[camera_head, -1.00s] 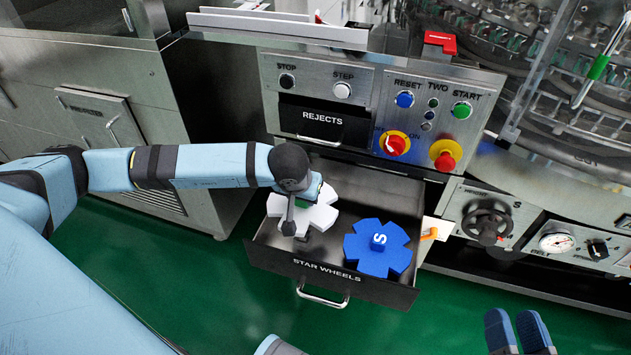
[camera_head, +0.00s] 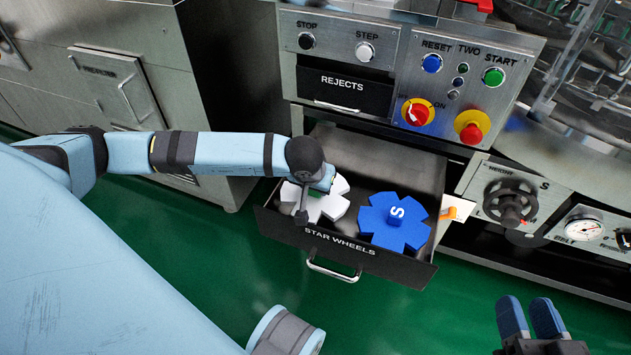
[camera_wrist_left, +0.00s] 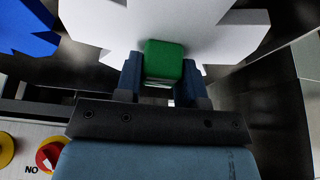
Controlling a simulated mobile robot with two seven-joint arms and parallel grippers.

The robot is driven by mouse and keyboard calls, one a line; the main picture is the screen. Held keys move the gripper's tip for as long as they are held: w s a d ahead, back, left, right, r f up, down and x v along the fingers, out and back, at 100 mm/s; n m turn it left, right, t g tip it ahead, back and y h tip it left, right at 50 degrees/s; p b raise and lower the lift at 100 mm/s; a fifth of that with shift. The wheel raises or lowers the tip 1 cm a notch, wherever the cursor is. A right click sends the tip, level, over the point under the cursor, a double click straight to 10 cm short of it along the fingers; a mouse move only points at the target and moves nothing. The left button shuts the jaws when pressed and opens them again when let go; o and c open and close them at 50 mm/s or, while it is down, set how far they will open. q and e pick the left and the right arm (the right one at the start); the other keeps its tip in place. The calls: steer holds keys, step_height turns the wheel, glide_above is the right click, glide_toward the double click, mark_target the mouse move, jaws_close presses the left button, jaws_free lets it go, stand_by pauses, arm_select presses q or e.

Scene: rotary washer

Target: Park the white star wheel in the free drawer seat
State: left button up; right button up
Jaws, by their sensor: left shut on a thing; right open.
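The white star wheel (camera_head: 330,207) is at the left side of the open STAR WHEELS drawer (camera_head: 395,269). My left gripper (camera_head: 318,189) is over it, its fingers partly hidden by my wrist. In the left wrist view the fingers are shut on the wheel's green hub (camera_wrist_left: 163,60), with the white wheel (camera_wrist_left: 160,22) just beyond. I cannot tell whether the wheel touches the drawer floor; the seat under it is hidden. A blue star wheel marked S (camera_head: 394,222) lies in the right side of the drawer. My right gripper (camera_head: 532,318) is open and empty, low at the right.
Above the drawer are the REJECTS drawer (camera_head: 344,92) and a panel with a red-yellow switch (camera_head: 418,111) and a red button (camera_head: 471,127). A handwheel (camera_head: 510,203) and gauge (camera_head: 584,229) are to the right. The green floor in front is clear.

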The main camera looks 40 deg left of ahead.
arm_select(q)
steer(key=shift+f, duration=0.4)
stand_by(0.3)
steer(key=o, duration=1.2)
steer(key=shift+r, duration=0.1)
